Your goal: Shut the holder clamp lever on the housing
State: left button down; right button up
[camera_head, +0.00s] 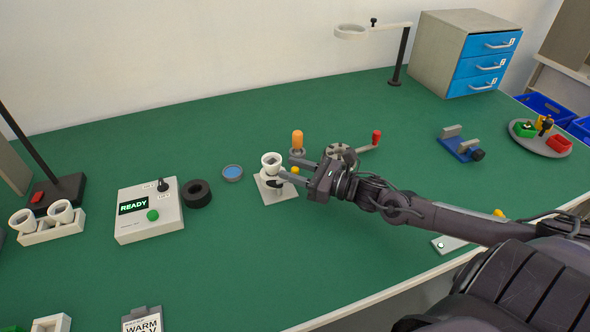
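The white cup-shaped housing (271,160) stands upright in a holder on a pale square base plate (281,197), near the middle of the bench. My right gripper (287,168) reaches in from the right at the holder. The rest of the lever and part of the holder are hidden by the fingers. My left gripper is not in view.
An orange-handled tool (297,140) and a round grey fixture with a red-knobbed crank (376,137) stand close behind the gripper. The front middle of the green bench is clear.

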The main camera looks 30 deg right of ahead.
jog(key=shift+c, duration=0.9)
grip_shut()
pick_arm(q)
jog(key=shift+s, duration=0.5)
